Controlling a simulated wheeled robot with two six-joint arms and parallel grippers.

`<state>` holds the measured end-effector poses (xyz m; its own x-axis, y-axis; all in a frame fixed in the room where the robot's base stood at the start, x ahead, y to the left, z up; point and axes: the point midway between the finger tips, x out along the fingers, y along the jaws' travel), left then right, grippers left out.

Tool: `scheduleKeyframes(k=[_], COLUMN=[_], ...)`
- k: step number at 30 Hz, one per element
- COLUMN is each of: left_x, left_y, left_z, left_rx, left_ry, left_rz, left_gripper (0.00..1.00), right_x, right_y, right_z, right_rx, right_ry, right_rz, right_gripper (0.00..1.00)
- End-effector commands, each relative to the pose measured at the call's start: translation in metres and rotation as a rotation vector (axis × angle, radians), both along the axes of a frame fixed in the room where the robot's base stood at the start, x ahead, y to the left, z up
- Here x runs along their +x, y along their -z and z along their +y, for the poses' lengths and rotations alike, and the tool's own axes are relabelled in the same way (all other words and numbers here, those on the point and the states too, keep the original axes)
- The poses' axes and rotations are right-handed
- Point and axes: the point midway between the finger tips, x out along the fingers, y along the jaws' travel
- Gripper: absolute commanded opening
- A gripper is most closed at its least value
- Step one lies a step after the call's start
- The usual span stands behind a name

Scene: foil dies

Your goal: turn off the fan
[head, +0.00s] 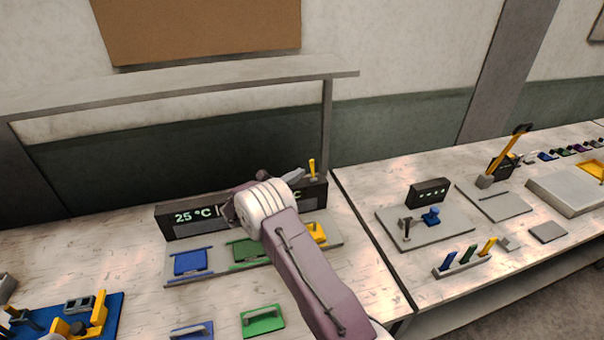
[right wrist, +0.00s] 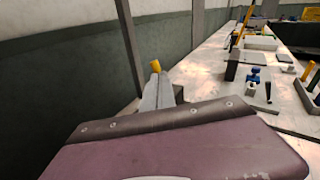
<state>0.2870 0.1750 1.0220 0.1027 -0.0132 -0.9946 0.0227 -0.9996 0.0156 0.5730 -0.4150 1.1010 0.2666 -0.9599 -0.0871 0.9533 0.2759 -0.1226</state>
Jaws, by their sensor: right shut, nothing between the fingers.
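A dark display box (head: 178,223) stands at the back of the left bench and shows "25 °C" at its left end. A small yellow lever (head: 312,168) sticks up from the top of its right end. The lever's yellow tip also shows in the right wrist view (right wrist: 155,66), just past my fingers. My right gripper (head: 297,175) is shut and empty, close beside the lever on its left in the head view. I cannot tell whether it touches the lever. My right arm hides the middle of the box. I cannot make out a fan. My left gripper is out of view.
A grey shelf (head: 200,85) on posts spans above the box. In front lies a plate with blue (head: 190,262), green and yellow blocks. A green handled piece (head: 262,320) lies nearer. The right bench (head: 390,190) holds a lever panel (head: 425,228) and other fixtures.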

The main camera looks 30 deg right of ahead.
Motion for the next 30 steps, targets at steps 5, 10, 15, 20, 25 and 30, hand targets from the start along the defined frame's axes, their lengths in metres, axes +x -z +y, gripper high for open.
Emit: scheduleKeyframes(k=[5, 10, 15, 20, 25, 30], left_x=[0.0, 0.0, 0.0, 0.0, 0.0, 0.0], left_y=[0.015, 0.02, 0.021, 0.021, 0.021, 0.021], left_z=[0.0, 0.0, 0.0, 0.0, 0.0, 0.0], left_rx=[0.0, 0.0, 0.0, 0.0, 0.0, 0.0], left_ry=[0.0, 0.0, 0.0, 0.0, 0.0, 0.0], left_rz=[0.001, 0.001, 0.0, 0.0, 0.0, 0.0], left_gripper=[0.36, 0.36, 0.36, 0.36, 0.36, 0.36], right_x=[-0.01, -0.018, -0.022, -0.023, -0.023, -0.022], right_y=[-0.006, -0.013, -0.017, -0.018, -0.017, -0.017], right_z=[0.045, 0.074, 0.088, 0.09, 0.089, 0.089], right_rx=[-0.001, -0.001, 0.0, -0.002, -0.002, -0.001], right_ry=[-0.007, -0.004, -0.003, -0.002, -0.002, -0.002], right_rz=[-0.002, -0.003, -0.001, -0.001, -0.001, -0.002], right_gripper=[0.0, 0.0, 0.0, 0.0, 0.0, 0.0])
